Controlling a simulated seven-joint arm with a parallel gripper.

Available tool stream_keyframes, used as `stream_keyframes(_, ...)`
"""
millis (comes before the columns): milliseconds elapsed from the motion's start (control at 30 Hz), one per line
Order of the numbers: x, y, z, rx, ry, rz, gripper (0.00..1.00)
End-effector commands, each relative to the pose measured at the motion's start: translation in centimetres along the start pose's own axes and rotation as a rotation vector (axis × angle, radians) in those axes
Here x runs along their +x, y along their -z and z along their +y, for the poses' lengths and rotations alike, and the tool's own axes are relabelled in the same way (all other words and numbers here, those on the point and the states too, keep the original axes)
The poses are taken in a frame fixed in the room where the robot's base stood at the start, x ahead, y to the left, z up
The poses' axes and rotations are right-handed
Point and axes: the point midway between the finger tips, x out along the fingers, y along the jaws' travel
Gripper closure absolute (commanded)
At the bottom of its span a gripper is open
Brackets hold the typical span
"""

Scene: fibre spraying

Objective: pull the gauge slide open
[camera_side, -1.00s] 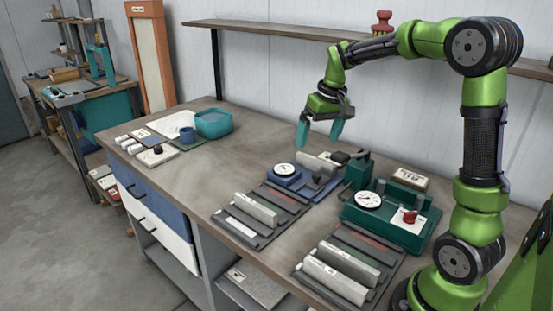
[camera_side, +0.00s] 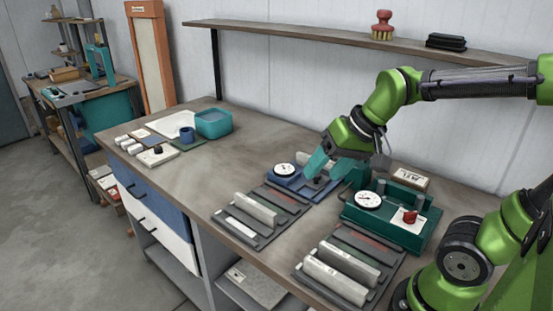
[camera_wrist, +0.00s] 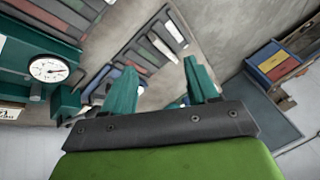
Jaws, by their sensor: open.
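The blue gauge (camera_side: 284,170), with a round white dial, sits at the back middle of the bench. Its slide part (camera_side: 314,183), dark and low, shows on the right of the blue base below my fingers. My gripper (camera_side: 330,168) is open, its two teal fingers pointing down just above that right part. I cannot tell whether they touch it. In the wrist view the fingers of my gripper (camera_wrist: 163,82) stand apart, and the blue gauge is mostly hidden behind them and the palm.
A green gauge unit (camera_side: 385,222) with a dial and red knob stands close to the right. Racks of grey bars (camera_side: 255,210) (camera_side: 345,268) lie in front. A teal bowl (camera_side: 214,123) and small items stand at the left. The bench between them is clear.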

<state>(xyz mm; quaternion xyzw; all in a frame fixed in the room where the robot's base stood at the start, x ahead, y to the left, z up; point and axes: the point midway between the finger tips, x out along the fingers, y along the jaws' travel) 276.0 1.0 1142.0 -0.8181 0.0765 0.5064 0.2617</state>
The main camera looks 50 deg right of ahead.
Motion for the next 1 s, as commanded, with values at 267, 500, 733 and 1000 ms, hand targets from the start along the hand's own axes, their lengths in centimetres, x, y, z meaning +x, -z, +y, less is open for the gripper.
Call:
stream_keyframes(267,3.8,11.3,5.3,0.554,-0.194,-0.108,0.41)
stream_keyframes(500,6.8,18.6,11.8,1.095,-0.418,-0.087,0.41)
stream_keyframes(733,7.6,23.0,15.0,1.559,-0.579,0.037,0.41)
stream_keyframes(1000,6.6,23.3,14.0,1.813,-0.597,0.085,0.41)
